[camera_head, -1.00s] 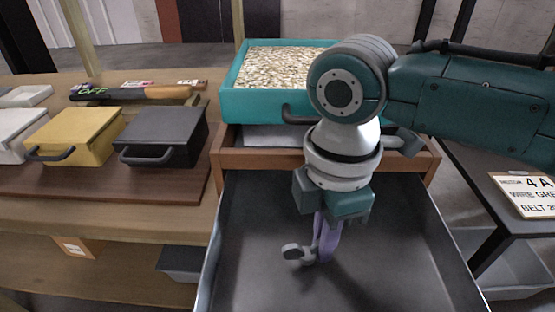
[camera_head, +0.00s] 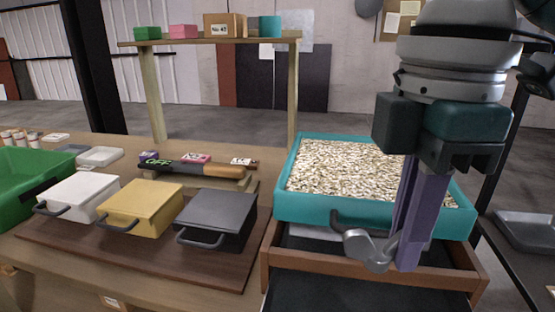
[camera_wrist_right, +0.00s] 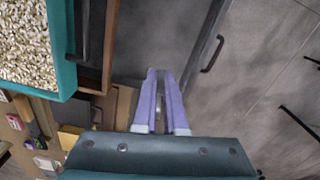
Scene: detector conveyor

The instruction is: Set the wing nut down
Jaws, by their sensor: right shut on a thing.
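My right gripper (camera_head: 408,258) points down with its purple fingers shut on the grey metal wing nut (camera_head: 368,252). The nut sticks out to the left of the fingertips, in the air in front of the teal bin (camera_head: 305,213) of pale pebbles. In the right wrist view the two fingers (camera_wrist_right: 160,78) lie close together, and the nut cannot be clearly made out there. The dark open drawer (camera_head: 350,294) lies below the gripper, in a wooden frame (camera_head: 300,265). My left gripper is not in view.
White (camera_head: 85,196), yellow (camera_head: 142,205) and dark grey (camera_head: 218,218) lidded boxes stand on a brown board to the left. A detector-like handled tool (camera_head: 205,169) lies behind them. A green bin (camera_head: 30,178) is at far left. A grey tray (camera_head: 525,230) is at right.

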